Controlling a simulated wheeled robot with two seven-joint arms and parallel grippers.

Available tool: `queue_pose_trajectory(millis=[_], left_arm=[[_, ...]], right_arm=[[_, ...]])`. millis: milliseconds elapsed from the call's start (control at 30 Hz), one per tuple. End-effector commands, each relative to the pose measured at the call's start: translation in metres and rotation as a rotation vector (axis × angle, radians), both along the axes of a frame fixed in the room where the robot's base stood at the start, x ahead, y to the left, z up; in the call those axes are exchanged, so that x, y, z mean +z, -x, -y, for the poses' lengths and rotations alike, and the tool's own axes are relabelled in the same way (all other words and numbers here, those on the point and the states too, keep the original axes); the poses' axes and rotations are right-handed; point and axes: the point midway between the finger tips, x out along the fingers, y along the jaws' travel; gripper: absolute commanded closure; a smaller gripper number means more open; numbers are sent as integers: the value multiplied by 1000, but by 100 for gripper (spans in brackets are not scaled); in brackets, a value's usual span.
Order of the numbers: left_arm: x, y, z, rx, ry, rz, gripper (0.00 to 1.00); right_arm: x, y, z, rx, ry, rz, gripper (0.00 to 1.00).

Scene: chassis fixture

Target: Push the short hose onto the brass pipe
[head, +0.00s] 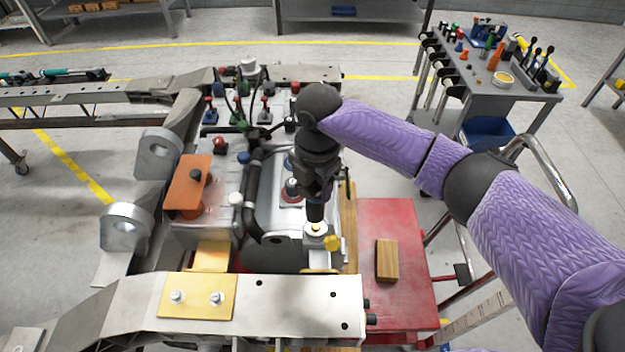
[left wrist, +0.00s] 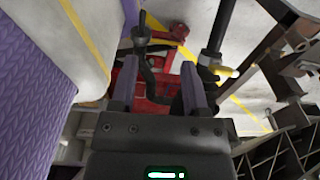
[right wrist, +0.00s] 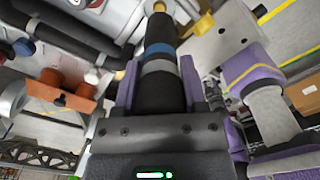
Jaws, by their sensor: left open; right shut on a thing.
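The short hose (right wrist: 160,62) is black with a blue band and a grey band. My right gripper (head: 318,188) is shut around it and holds it upright over the pale fitting block (head: 318,240). The brass pipe (head: 316,229) shows at the top of this block, right under the hose's lower end (head: 314,212). Brass also shows at the hose's far end in the right wrist view (right wrist: 160,6). I cannot tell whether the hose just meets the pipe or is partly around it. My left gripper (left wrist: 157,85) is open with nothing gripped, and is out of the head view.
A yellow knob (head: 332,243) sticks out beside the block. A thick black hose (head: 250,200) and an orange box (head: 190,188) stand left of it. A red table (head: 405,225) with a wooden block (head: 387,260) is to the right. The metal frame (head: 290,300) crosses in front.

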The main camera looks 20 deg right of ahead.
Motion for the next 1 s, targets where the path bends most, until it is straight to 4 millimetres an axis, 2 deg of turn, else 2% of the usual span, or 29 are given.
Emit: queue_pose_trajectory(millis=[33, 300, 400, 600, 1000], left_arm=[[-10, 1, 2, -1, 3, -3, 41], [-43, 4, 5, -2, 7, -10, 41], [-36, 3, 4, -2, 6, -8, 41], [-28, 0, -1, -5, -2, -3, 41], [-26, -1, -5, -5, -8, 2, 41]], right_arm=[[-9, 0, 0, 0, 0, 0, 100], [-38, 0, 0, -1, 0, 0, 100], [-31, 0, 0, -1, 1, 0, 100], [-29, -1, 2, -1, 1, 0, 100], [-30, -1, 3, -1, 1, 0, 100]])
